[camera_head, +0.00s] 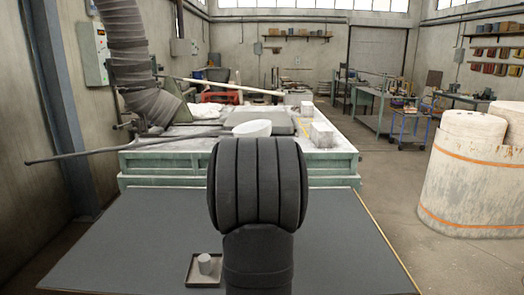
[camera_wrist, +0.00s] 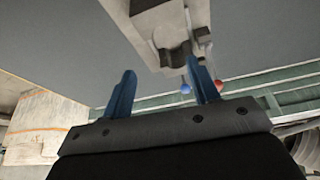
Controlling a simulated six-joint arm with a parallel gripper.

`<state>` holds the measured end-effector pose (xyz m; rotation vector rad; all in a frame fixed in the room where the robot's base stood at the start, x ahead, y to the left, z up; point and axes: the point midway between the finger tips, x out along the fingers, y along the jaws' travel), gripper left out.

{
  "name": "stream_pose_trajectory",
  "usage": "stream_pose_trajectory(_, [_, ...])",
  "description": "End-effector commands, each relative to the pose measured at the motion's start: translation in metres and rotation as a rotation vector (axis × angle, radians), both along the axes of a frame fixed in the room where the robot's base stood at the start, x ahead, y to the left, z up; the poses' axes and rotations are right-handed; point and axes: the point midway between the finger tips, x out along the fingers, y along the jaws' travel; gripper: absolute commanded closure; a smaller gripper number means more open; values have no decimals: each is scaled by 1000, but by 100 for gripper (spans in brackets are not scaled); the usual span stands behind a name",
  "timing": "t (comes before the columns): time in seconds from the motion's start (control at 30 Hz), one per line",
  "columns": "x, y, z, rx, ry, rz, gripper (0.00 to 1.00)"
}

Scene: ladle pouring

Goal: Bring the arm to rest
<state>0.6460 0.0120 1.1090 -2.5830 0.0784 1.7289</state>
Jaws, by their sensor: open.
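My gripper (camera_wrist: 163,84) shows in the wrist view with its two blue fingers well apart and nothing between them. In the head view my dark arm fills the middle foreground and the gripper is hidden. A grey-topped table (camera_head: 110,240) lies around my arm. On it, left of my arm, a small pale cup (camera_head: 205,261) stands in a shallow square tray (camera_head: 190,281). In the wrist view a pale grey block-like thing (camera_wrist: 172,30) shows beyond the fingers; I cannot tell what it is.
Behind the table stands a green-sided bench (camera_head: 150,165) with a white bowl (camera_head: 252,129), pale blocks (camera_head: 322,135) and a long dark rod (camera_head: 80,156) sticking out left. A large pale drum (camera_head: 465,185) stands at the right. The grey tabletop is otherwise mostly clear.

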Motion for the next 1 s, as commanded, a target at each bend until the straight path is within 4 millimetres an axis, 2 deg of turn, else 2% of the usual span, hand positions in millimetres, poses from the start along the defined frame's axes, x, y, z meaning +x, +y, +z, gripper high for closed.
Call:
stream_pose_trajectory(0.4, [59,12,-21,-1,-1,-40,45])
stream_pose_trajectory(0.5, [57,12,-40,-1,3,-42,45])
stream_pose_trajectory(0.7, [57,12,-66,0,-1,-41,45])
stream_pose_trajectory(1.0, [57,12,-77,0,-2,-41,45])
